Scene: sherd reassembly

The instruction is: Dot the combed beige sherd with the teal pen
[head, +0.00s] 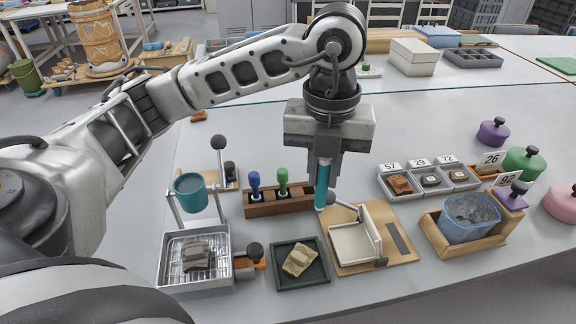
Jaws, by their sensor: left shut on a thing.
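My left gripper (324,160) is shut on the teal pen (322,188) and points down. The pen hangs upright with its lower end near the right end of the wooden pen rack (262,210). Whether its tip touches anything, I cannot tell. A beige sherd (299,260) lies tilted in a dark square tray (286,280), nearer the front edge than the pen and apart from it. Combing on the sherd is too small to make out. My right gripper is not in view.
A blue pen (255,183) and a green pen (283,180) stand in the rack. A wooden board with a white hinged plate (350,246) is right of the dark tray. A wire-rack tray (168,273) holding a grey-brown sherd (197,256) is left. Numbered trays (408,195) stand right.

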